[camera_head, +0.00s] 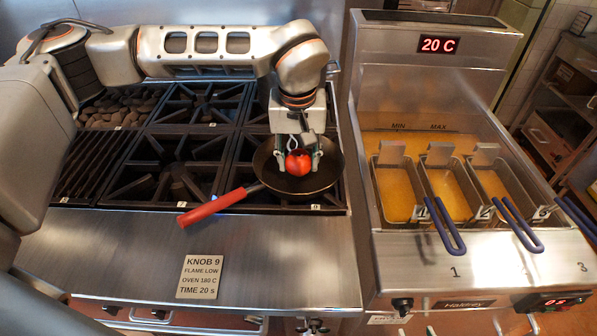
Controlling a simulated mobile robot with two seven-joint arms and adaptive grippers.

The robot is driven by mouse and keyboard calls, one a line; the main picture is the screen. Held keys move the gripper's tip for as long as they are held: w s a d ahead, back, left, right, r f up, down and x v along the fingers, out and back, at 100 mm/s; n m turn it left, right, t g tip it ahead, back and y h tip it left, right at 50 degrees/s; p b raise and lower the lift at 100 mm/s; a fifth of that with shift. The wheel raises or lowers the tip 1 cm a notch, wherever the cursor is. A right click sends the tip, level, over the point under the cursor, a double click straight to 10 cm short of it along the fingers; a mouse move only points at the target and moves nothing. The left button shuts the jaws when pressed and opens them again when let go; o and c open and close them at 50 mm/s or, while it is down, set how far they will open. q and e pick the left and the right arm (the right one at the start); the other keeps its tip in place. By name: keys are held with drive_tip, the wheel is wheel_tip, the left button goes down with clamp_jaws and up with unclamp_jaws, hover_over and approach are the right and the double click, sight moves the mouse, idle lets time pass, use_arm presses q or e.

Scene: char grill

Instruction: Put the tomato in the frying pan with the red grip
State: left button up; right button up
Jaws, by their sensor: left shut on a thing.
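A red tomato (298,164) is held between the fingers of my left gripper (299,158), which is shut on it. The frying pan (325,178) is dark and round, with a red grip (217,205) pointing to the lower left. It sits on the right front burner of the stove. The gripper comes down from above and the tomato is over the inside of the pan. I cannot tell whether the tomato touches the pan's bottom. My right gripper is not in view.
The stove's grates (172,165) spread to the left, with a bed of dark lumps (118,108) at the back left. A fryer (430,255) with baskets and blue handles stands at the right. The steel front shelf (110,250) is clear apart from a sign (201,277).

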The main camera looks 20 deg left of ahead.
sight(299, 173)
use_arm(q)
drive_tip(key=shift+f, duration=2.15)
drive_tip(key=shift+f, duration=0.1)
drive_tip(key=o, duration=1.2)
drive_tip(key=shift+c, duration=0.2)
drive_tip(key=r, duration=0.4)
drive_tip(key=s+r, duration=0.1)
drive_tip(key=r, duration=0.7)
drive_tip(key=shift+s+d+b, duration=0.25)
drive_tip(key=shift+s+b, duration=0.05)
drive_tip(key=shift+s, duration=0.1)
